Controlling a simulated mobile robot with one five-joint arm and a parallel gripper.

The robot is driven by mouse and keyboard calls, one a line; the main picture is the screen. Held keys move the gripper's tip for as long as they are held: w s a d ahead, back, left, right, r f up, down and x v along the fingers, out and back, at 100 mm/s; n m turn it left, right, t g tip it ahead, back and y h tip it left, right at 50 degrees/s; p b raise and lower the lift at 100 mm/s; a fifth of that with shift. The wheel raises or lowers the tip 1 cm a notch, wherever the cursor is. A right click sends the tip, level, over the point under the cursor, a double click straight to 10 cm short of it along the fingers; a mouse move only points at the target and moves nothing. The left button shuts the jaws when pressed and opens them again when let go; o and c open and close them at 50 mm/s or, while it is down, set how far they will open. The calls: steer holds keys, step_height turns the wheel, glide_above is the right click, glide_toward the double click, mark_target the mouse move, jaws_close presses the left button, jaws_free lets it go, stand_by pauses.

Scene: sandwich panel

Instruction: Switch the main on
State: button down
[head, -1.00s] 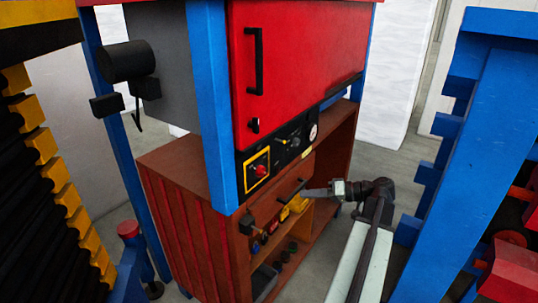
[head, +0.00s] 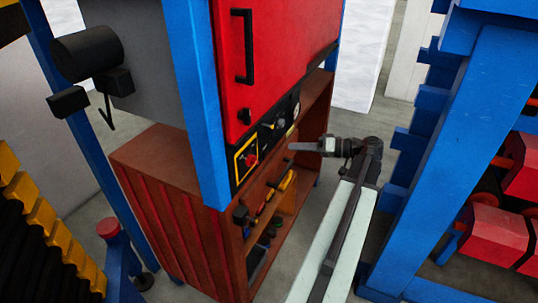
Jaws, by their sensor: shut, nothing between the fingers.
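A red knob (head: 251,160) sits on a yellow-framed plate (head: 241,166) at the near end of the black control strip (head: 270,134), below the red door. I take it for the main switch; its setting is too small to tell. My gripper (head: 293,146) is shut and empty. It points left toward the control strip and appears to the right of the red knob, apart from it. Other controls and a round pale gauge (head: 296,110) sit farther along the strip.
The red door has a black handle (head: 242,46). A blue post (head: 200,110) stands at the cabinet's near corner. A brown cupboard (head: 165,200) with shelves is below. A blue rack (head: 450,150) with red items stands close to my arm's right.

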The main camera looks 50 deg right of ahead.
mark_target(252, 161)
steer(key=b+x, duration=0.1)
steer(key=x, duration=0.9)
steer(key=shift+a+f+b, duration=0.1)
steer(key=shift+a+b, duration=0.05)
steer(key=shift+b, duration=0.25)
steer(key=a+f+b, duration=0.1)
steer(key=s+a+f+b, duration=0.1)
steer(key=shift+a+f+b, duration=0.35)
